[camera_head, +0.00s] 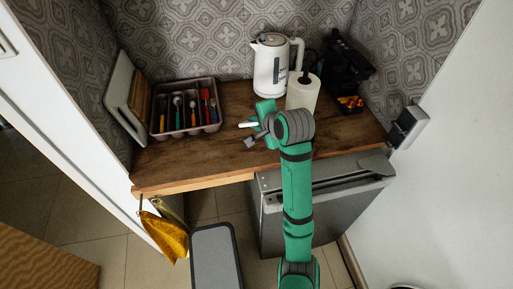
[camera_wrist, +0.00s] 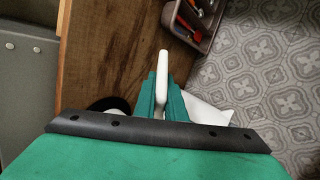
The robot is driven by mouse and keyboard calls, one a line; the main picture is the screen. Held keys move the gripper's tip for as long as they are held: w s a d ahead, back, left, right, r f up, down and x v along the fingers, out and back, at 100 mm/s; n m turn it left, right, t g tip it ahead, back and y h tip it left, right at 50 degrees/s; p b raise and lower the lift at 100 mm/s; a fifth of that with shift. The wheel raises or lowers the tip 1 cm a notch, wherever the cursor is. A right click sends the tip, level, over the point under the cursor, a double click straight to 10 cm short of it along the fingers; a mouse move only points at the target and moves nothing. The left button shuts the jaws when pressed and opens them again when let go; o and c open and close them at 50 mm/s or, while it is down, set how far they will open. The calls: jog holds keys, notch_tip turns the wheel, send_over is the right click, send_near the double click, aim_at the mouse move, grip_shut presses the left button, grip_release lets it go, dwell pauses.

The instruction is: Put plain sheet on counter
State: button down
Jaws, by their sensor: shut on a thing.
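My gripper (camera_head: 259,127) is over the wooden counter (camera_head: 205,155), left of the paper roll. It is shut on a thin white thing, seen nearly edge-on, which I take to be the plain sheet (camera_head: 246,125). In the wrist view the sheet (camera_wrist: 162,72) stands out as a narrow white strip between the green fingers (camera_wrist: 160,92). Its lower part is hidden by the fingers. The counter (camera_wrist: 105,50) lies beyond the fingertips; I cannot tell whether the sheet touches it.
A cutlery tray (camera_head: 185,133) stands at the back left, beside leaning boards (camera_head: 125,95). A white kettle (camera_head: 269,66), a paper roll (camera_head: 302,94) and a black machine (camera_head: 343,68) stand at the back right. The counter's front left is clear.

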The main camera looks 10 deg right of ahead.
jog(key=f, duration=0.6)
jog(key=shift+s+a+f, duration=0.1)
jog(key=shift+s+f, duration=0.1)
jog(key=shift+s, duration=0.05)
jog(key=shift+w+f, duration=0.1)
jog(key=shift+f, duration=1.05)
jog(key=c, duration=2)
grip_release()
